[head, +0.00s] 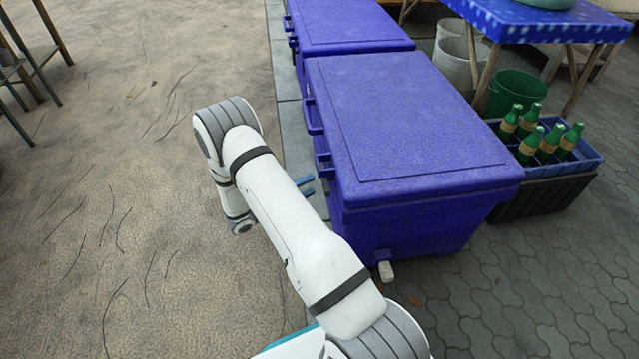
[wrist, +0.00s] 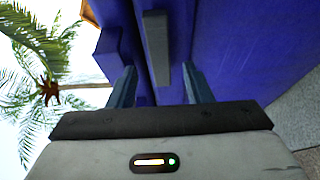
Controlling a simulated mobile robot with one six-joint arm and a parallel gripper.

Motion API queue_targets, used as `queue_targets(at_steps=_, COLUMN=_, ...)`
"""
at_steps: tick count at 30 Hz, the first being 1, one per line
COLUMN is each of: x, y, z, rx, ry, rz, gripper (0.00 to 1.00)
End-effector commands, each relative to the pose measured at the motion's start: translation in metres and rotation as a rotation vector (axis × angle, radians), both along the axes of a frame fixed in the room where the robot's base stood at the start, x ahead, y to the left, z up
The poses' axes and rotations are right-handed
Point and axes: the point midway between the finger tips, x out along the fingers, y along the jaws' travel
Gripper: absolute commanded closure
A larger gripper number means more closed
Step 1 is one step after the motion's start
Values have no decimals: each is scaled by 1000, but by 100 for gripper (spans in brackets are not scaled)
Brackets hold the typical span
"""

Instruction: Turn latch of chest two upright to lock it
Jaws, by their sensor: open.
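Two blue chests stand in a row in the head view, a near one (head: 410,130) and a far one (head: 345,22), both with lids down. I cannot tell which is chest two. My gripper (head: 306,186) is beside the left face of the near chest, its blue fingers pointing at it. In the wrist view my gripper (wrist: 160,72) is open, with a grey bar, seemingly the latch (wrist: 156,45), between its fingers, not clamped. Blue fittings (head: 324,165) stick out from that face. The latch itself is hidden in the head view.
A grey spigot (head: 386,271) juts from the near chest's front. A crate of green bottles (head: 548,160), a green bucket (head: 516,92) and a blue-topped table (head: 540,18) stand to the right. Open sandy ground (head: 130,200) lies left.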

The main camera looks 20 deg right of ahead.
Motion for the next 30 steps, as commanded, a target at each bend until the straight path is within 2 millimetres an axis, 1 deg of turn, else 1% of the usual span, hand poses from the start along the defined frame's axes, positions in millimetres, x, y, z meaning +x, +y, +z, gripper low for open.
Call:
queue_targets(at_steps=1, x=0, y=-9, z=-3, rx=0, ry=0, rz=-4, gripper=55)
queue_targets(at_steps=3, x=1, y=-19, z=-2, rx=0, ry=1, rz=-4, gripper=55)
queue_targets(at_steps=6, x=3, y=-29, z=-1, rx=1, ry=1, rz=-3, gripper=55)
queue_targets(at_steps=10, x=3, y=-34, z=0, rx=1, ry=1, rz=-2, gripper=55)
queue_targets(at_steps=17, x=3, y=-35, z=0, rx=1, ry=1, rz=-2, gripper=55)
queue_targets(at_steps=30, x=3, y=-36, z=0, rx=1, ry=2, rz=-3, gripper=90)
